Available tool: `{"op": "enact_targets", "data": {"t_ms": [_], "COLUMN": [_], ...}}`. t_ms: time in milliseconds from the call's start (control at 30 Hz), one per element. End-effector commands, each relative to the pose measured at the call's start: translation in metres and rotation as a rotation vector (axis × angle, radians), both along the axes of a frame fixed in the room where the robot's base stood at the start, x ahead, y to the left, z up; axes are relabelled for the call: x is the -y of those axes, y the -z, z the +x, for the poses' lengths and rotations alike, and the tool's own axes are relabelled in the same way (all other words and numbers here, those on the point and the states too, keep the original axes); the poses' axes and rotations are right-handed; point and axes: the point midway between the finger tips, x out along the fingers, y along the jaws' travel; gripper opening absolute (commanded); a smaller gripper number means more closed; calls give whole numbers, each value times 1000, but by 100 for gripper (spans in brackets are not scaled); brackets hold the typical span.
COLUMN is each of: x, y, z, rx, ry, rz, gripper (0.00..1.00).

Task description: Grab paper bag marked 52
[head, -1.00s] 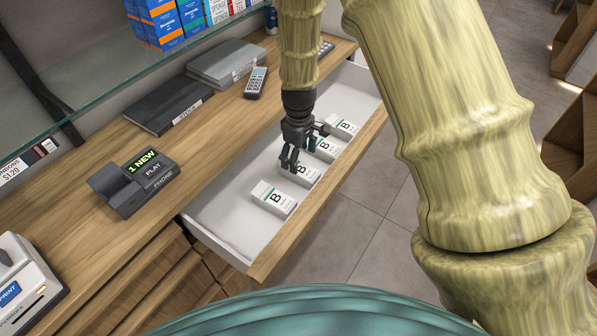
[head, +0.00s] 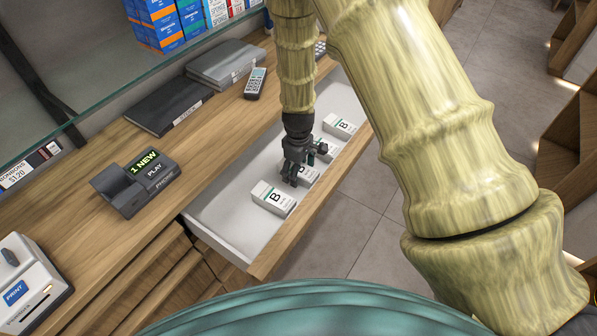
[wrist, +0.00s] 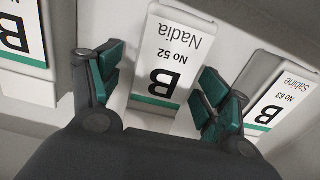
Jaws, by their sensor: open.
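The paper bag marked 52 (wrist: 165,55) is white with a green stripe, a large B and the name Nadia. In the wrist view it lies between the two open fingers of my gripper (wrist: 158,85), with a finger on each side. In the head view my gripper (head: 294,178) is low in the open drawer, over this bag (head: 308,174), and hides part of it. I cannot tell whether the fingers touch the bag.
The bag marked 63 (wrist: 275,105) lies close on the right in the wrist view, another B bag (wrist: 22,35) on the left. The drawer (head: 232,228) has low walls.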

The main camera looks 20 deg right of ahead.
Motion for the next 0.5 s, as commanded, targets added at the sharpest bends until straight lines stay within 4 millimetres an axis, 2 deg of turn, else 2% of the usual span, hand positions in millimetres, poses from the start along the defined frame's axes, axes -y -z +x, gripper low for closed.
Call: {"op": "enact_targets", "data": {"t_ms": [167, 433, 467, 500], "x": [0, 0, 0, 0], "y": [0, 0, 0, 0], "z": [0, 0, 0, 0], "rx": [0, 0, 0, 0], "ry": [0, 0, 0, 0], "rz": [0, 0, 0, 0], "gripper": [77, 28, 24, 24]}}
